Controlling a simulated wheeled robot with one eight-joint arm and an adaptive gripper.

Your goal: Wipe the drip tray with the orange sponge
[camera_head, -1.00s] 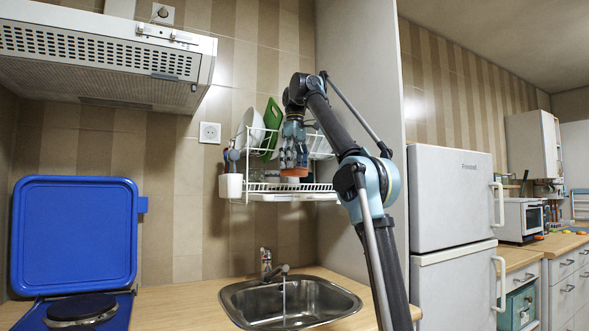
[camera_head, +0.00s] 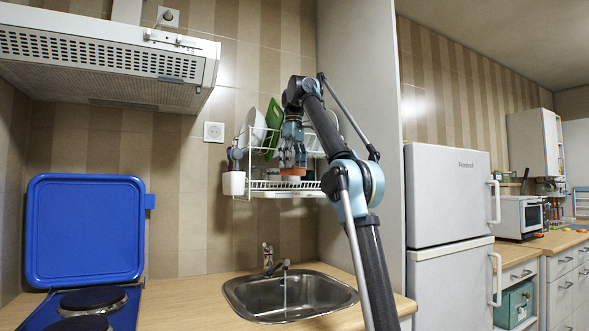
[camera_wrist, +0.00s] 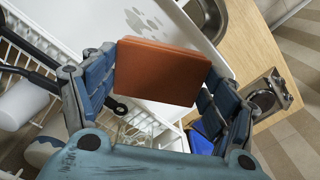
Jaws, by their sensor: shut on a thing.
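My gripper (camera_head: 292,160) is shut on the orange sponge (camera_head: 292,171), in front of the wall dish rack. The sponge's flat orange-brown face (camera_wrist: 160,72) shows between the blue fingers in the wrist view. The white drip tray (camera_head: 285,193) is the shelf under the rack, just below the sponge. In the wrist view, the white tray surface (camera_wrist: 100,18) has several grey spots beyond the sponge. Whether the sponge touches the tray cannot be told.
The wire dish rack (camera_head: 245,160) holds plates and a green board (camera_head: 273,125). A white cup (camera_head: 233,183) hangs at its left. Below are the sink (camera_head: 290,300) and tap (camera_head: 268,258). The blue hob lid (camera_head: 85,230) stands raised at left; the fridge (camera_head: 448,195) is at right.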

